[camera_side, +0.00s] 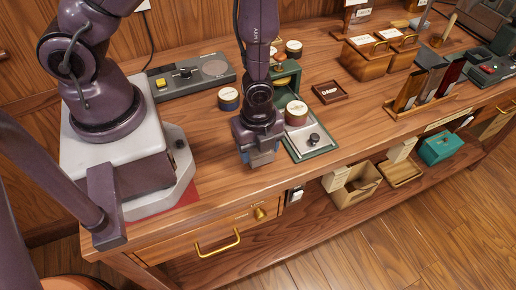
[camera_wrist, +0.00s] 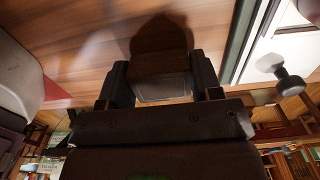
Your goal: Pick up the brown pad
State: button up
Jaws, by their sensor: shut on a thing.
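My gripper (camera_side: 262,160) is low over the front part of the bench, left of the press. In the wrist view my gripper (camera_wrist: 162,88) is shut on a small block (camera_wrist: 165,88) with a greyish face and a brown upper side. The fingers and the dim light hide much of it, so I cannot tell if it is the brown pad. I cannot tell if it touches the bench. A flat, dark brown square piece (camera_side: 329,92) with a pale label lies on the bench to the right, apart from my gripper.
Right beside my gripper is a green press (camera_side: 291,75) with a round tin (camera_side: 296,112) and a metal plate with a black knob (camera_side: 314,139). A blue-banded tin (camera_side: 229,98) stands behind left. Wooden boxes (camera_side: 367,62) and a rack (camera_side: 420,103) stand farther right. The bench's front edge is close.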

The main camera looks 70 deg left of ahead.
notch_tip(320, 180, up, 9)
jog(key=shift+r, duration=0.2)
dwell(0.3)
